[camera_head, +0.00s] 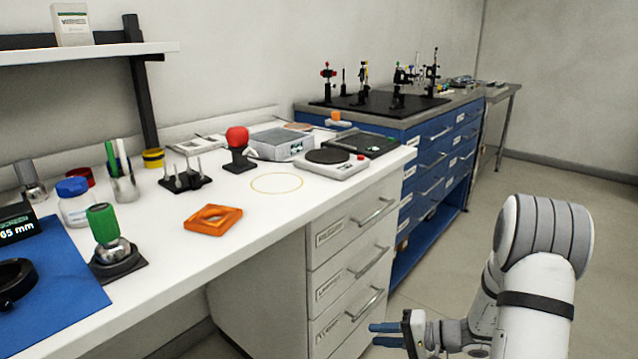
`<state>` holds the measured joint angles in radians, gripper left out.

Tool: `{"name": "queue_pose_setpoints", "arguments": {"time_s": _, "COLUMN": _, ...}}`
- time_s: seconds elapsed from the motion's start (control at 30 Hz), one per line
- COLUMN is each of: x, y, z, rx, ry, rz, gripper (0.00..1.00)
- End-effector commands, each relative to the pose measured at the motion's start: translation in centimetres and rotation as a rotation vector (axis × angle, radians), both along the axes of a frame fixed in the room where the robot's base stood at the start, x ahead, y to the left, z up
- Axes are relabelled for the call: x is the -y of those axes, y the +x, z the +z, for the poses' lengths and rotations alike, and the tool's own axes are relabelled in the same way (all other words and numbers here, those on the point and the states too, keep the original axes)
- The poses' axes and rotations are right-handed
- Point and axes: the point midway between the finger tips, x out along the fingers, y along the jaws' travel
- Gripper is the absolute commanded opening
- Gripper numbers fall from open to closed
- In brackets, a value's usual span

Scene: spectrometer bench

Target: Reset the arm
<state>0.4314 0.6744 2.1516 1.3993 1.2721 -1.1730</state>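My arm stands at the lower right of the view, over the floor and in front of the white drawers. My gripper (384,334) is at its end, low in the frame and pointing left. Its two blue-tipped fingers are apart with a gap between them, and nothing shows between them. It is below the level of the bench top and touches nothing that I can see.
The white bench (262,215) holds an orange holder (213,220), a green-topped device (103,222), a red-topped device (238,140) and a stirrer plate (340,172). A blue cabinet (432,165) with optics stands behind. Open floor (590,195) lies at right.

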Motion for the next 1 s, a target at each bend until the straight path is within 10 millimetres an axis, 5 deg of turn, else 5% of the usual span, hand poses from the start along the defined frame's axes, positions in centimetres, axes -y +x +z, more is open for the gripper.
{"name": "queue_pose_setpoints", "arguments": {"time_s": 0.03, "x": -0.9, "y": -0.8, "z": 3.2, "rx": -0.010, "ry": -0.025, "rz": 0.043, "gripper": 0.26}}
{"name": "queue_pose_setpoints", "arguments": {"time_s": 0.4, "x": -4.9, "y": -10.7, "z": 20.6, "rx": -0.154, "ry": -0.413, "rz": 0.355, "gripper": 0.26}}
{"name": "queue_pose_setpoints", "arguments": {"time_s": 0.7, "x": -3.4, "y": -17.6, "z": 32.7, "rx": -0.150, "ry": -0.850, "rz": 0.401, "gripper": 0.26}}
{"name": "queue_pose_setpoints", "arguments": {"time_s": 1.0, "x": -0.4, "y": -21.1, "z": 42.0, "rx": -0.031, "ry": -1.191, "rz": 0.286, "gripper": 0.26}}
